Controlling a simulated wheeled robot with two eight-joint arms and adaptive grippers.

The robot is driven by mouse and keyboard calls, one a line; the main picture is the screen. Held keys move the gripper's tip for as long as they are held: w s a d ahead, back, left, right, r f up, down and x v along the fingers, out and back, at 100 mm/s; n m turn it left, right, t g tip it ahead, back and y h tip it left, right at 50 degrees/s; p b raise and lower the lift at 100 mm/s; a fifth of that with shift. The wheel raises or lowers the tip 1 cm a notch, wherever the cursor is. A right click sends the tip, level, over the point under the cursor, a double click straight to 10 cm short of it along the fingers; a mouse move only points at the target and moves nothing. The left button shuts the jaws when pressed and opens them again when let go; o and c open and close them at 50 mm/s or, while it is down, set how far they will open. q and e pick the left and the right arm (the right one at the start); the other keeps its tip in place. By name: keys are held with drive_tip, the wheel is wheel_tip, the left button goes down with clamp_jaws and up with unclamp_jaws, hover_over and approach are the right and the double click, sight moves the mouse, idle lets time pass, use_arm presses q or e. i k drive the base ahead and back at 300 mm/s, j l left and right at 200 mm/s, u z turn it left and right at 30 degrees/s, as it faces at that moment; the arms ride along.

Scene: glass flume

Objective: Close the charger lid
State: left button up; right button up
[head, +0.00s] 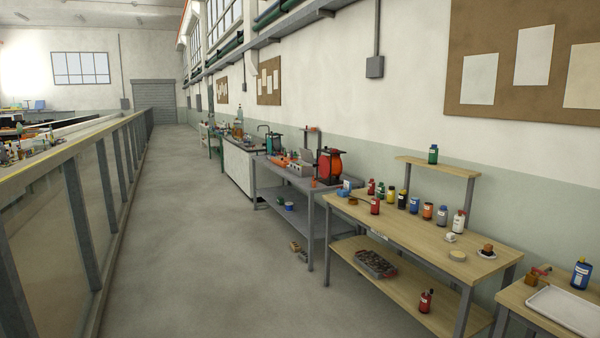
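No charger can be made out for certain at this distance. A small grey device (302,161) with what looks like a raised panel stands on the grey metal bench (268,171) along the right wall. I cannot tell whether it is the charger or whether that panel is a lid. Neither of my grippers is in view.
A wooden workbench (485,238) with several bottles stands nearer on the right, with a tray bench (512,296) at the lower right. A glass-sided flume (85,205) lines the left. The aisle (190,240) between is clear.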

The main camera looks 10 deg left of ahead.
sight(306, 155)
drive_tip(key=i+j+u, duration=0.65)
drive_tip(key=i, duration=0.35)
drive_tip(key=i+j+u, duration=0.25)
drive_tip(key=i, duration=0.9)
drive_tip(key=i+u, duration=0.3)
drive_tip(key=i, duration=0.9)
drive_tip(key=i+l+z, duration=0.25)
drive_tip(key=i, duration=0.25)
drive_tip(key=i+j+z, duration=0.1)
drive_tip(key=i+z, duration=0.15)
drive_tip(key=i, duration=0.2)
drive_tip(key=i+z, duration=0.25)
drive_tip(key=i, duration=0.25)
drive_tip(key=i+j+z, duration=0.25)
drive_tip(key=i, duration=0.25)
drive_tip(key=i+j+z, duration=0.2)
drive_tip(key=i, duration=0.25)
